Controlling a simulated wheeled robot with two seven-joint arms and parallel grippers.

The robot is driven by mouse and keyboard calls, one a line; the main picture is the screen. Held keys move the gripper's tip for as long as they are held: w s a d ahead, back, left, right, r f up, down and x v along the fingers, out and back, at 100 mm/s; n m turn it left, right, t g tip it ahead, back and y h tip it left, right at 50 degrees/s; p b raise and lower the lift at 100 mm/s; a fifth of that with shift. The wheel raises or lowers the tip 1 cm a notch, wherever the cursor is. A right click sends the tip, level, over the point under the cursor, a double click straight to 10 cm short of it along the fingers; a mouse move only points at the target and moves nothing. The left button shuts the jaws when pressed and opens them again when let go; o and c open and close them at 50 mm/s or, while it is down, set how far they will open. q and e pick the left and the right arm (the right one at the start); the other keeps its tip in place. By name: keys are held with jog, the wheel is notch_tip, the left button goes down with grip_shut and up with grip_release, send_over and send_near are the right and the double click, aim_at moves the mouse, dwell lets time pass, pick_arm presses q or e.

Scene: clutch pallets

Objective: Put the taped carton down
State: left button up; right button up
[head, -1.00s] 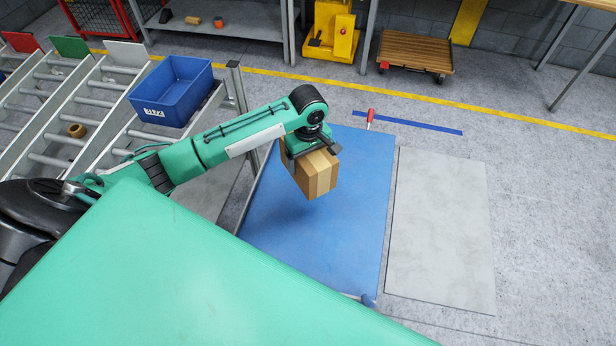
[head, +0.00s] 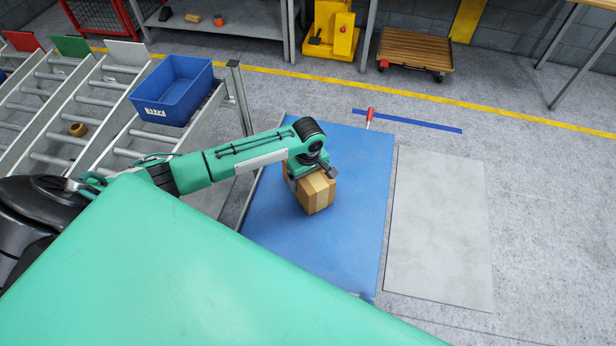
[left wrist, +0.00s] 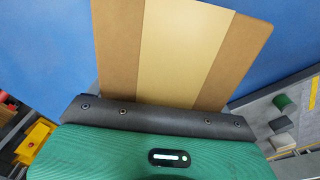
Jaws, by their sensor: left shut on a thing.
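The taped carton (head: 318,194) is a brown box with a paler tape band. My left gripper (head: 308,174) is shut on it from above. The carton is over the upper middle of the blue mat (head: 340,245); I cannot tell whether its underside touches the mat. In the left wrist view the carton (left wrist: 182,50) rises from behind the dark gripper edge (left wrist: 150,114), with blue surface around it; the fingertips are hidden there. My right gripper is in neither view.
A grey panel (head: 438,230) lies right of the blue mat. A red-handled item (head: 369,116) stands at the mat's far edge beside a blue floor strip (head: 425,124). A blue bin (head: 172,90) sits on the roller racks at left. Much of the mat is clear.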

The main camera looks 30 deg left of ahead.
pick_arm(q)
jog(key=shift+f, duration=0.1)
jog(key=o, duration=1.3)
notch_tip(320, 180, up, 12)
jog(key=shift+r+b, duration=0.15)
jog(key=shift+b, duration=0.5)
